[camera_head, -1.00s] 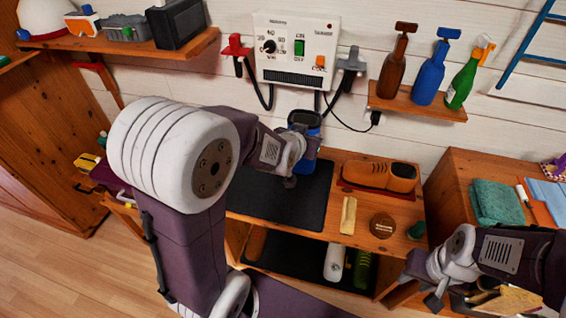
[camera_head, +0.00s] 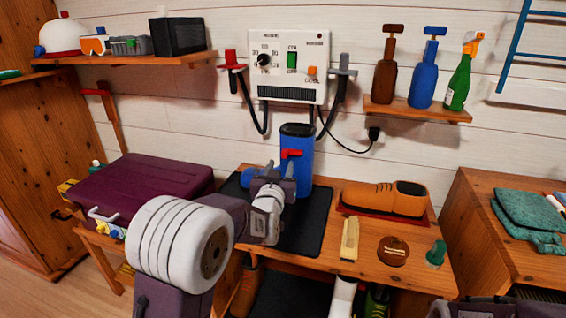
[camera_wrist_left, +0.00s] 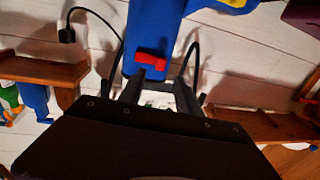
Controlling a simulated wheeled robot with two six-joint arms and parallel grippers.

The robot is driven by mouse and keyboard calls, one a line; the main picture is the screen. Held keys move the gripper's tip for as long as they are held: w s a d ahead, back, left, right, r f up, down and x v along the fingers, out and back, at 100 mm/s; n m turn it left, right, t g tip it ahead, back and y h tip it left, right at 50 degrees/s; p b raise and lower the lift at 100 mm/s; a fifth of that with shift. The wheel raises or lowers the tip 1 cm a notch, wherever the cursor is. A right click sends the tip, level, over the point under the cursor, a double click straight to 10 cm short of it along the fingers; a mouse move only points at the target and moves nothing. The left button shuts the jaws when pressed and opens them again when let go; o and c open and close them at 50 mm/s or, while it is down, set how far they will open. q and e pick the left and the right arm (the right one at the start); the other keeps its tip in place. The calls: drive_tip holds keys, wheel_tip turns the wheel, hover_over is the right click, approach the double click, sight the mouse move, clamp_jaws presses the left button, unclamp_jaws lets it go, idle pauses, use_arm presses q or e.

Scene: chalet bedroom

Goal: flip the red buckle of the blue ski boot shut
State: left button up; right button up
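The blue ski boot (camera_head: 305,172) stands upright on the bench's black mat, with a dark opening at its top. Its red buckle (camera_head: 291,153) sits on the upper front of the shaft, and it also shows in the left wrist view (camera_wrist_left: 151,62). I cannot tell how far the buckle stands out from the boot. My left gripper (camera_head: 274,172) is in front of the boot, a little below the buckle, and hides the lower boot. Its two fingers (camera_wrist_left: 158,84) are apart with nothing seen held between them. My right gripper is out of view; only part of my right arm shows at bottom right.
The black mat (camera_head: 305,232) lies on the wooden bench. An orange shoe (camera_head: 383,198), a brush (camera_head: 349,240) and a round tin (camera_head: 393,251) are to the right. A purple case (camera_head: 145,188) is at left. A wall heater unit (camera_head: 291,68) with hoses hangs behind the boot.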

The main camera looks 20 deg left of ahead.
sight(284, 155)
use_arm(q)
drive_tip(key=w, duration=0.7)
drive_tip(key=shift+a+f+b, duration=0.15)
drive_tip(key=shift+a+b, duration=0.2)
drive_tip(key=shift+a, duration=0.05)
drive_tip(key=shift+s, duration=0.1)
